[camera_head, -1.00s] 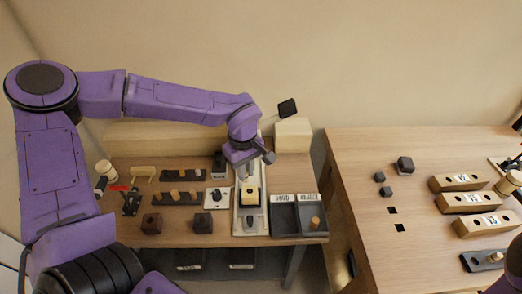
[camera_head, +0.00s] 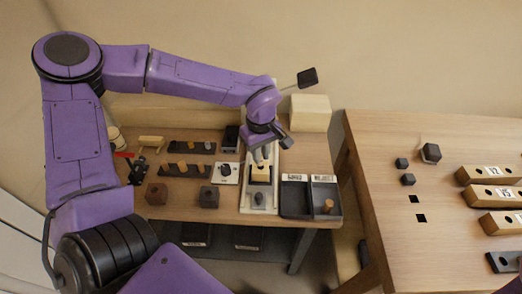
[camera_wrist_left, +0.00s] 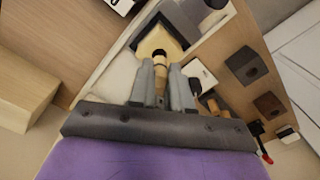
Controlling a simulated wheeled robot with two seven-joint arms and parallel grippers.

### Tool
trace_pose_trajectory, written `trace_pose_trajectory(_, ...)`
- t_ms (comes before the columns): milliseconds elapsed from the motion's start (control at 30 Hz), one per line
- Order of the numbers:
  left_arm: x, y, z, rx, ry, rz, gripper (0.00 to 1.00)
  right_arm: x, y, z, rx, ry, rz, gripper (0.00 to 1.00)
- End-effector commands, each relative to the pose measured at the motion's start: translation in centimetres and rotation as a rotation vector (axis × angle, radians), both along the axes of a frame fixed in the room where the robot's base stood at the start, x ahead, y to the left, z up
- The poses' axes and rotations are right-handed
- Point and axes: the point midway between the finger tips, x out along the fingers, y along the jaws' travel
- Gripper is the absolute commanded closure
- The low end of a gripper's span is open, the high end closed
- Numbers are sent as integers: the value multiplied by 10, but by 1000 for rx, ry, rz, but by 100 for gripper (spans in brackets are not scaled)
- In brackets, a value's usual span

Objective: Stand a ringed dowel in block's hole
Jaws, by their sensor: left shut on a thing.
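My left gripper (camera_head: 262,158) points down at the pale yellow wooden block (camera_head: 260,174) on the light board. In the left wrist view its two grey fingers (camera_wrist_left: 160,84) are shut on a slim wooden dowel (camera_wrist_left: 160,76). The dowel's far end lines up with the dark hole of the block (camera_wrist_left: 171,33). I cannot tell whether the tip is inside the hole or just above it, and the ring on the dowel is not clear. In the head view the fingers hide the dowel. My right gripper is not in view.
Dark racks (camera_head: 192,147) with short dowels stand left of the board. A brown block (camera_head: 157,193) and a dark block (camera_head: 209,196) sit in front. A two-part dark tray (camera_head: 294,208) lies right of the board. Another table (camera_head: 380,150) holds numbered blocks.

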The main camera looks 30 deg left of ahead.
Motion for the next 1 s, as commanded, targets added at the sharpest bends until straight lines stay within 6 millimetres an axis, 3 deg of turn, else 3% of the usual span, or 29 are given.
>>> trace_pose_trajectory(1000,-1,-2,-2,0,1,0,100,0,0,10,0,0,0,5)
